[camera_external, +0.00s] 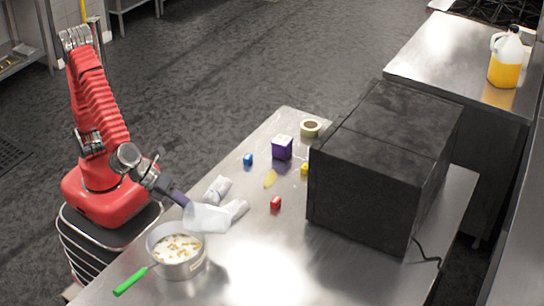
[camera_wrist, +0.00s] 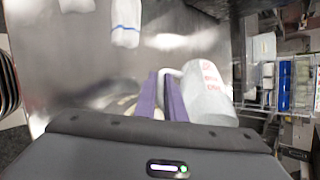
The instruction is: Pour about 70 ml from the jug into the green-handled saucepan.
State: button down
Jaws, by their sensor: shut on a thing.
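The saucepan (camera_external: 192,268) stands at the near left of the steel table, its green handle (camera_external: 130,281) pointing to the lower left. It holds a whitish content with several brownish bits. My gripper (camera_external: 187,203) is shut on the jug (camera_external: 207,218), just above and behind the pan's far right rim. The jug is whitish and translucent, and looks tilted; its liquid level cannot be made out. In the wrist view the purple fingers (camera_wrist: 162,96) close at the jug's handle side, and the jug (camera_wrist: 210,98) shows red markings. No stream is visible.
Crumpled white cloths (camera_external: 217,189) lie right behind the jug. A big black box (camera_external: 375,165) fills the table's right. The near middle is clear.

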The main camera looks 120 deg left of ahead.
jog(key=shift+f+g+h, duration=0.2)
jog(key=shift+g+h, duration=0.3)
jog(key=shift+s+b, duration=0.1)
jog(key=shift+b, duration=0.2)
dwell(0.8)
jog(key=shift+d+r+g+h+b, duration=0.1)
jog(key=shift+r+g+h+b, duration=0.5)
jog(key=shift+r+g+h, duration=0.6)
dwell(0.4)
jog(key=shift+w+a+f+n+g+h, duration=0.2)
jog(key=shift+f+n+g+h, duration=0.1)
jog(key=shift+f+g, duration=0.1)
jog(key=shift+w+a+f+g+h+b, duration=0.25)
jog(key=shift+w+a+g+h+b, duration=0.3)
jog(key=shift+g+h, duration=0.3)
jog(key=shift+w+a+f+g+h+b, duration=0.2)
jog(key=shift+w+f+g+h, duration=0.05)
jog(key=shift+f+g+h, duration=0.25)
jog(key=shift+w+a+f+g+h+b, duration=0.15)
jog(key=shift+w+f+g+h+b, duration=0.1)
jog(key=shift+f+g+h, duration=0.3)
jog(key=shift+w+a+f+g+h+b, duration=0.2)
jog(key=shift+w+f+g+h, duration=0.15)
jog(key=shift+f, duration=0.25)
jog(key=shift+s, duration=0.1)
jog(key=shift+n, duration=0.3)
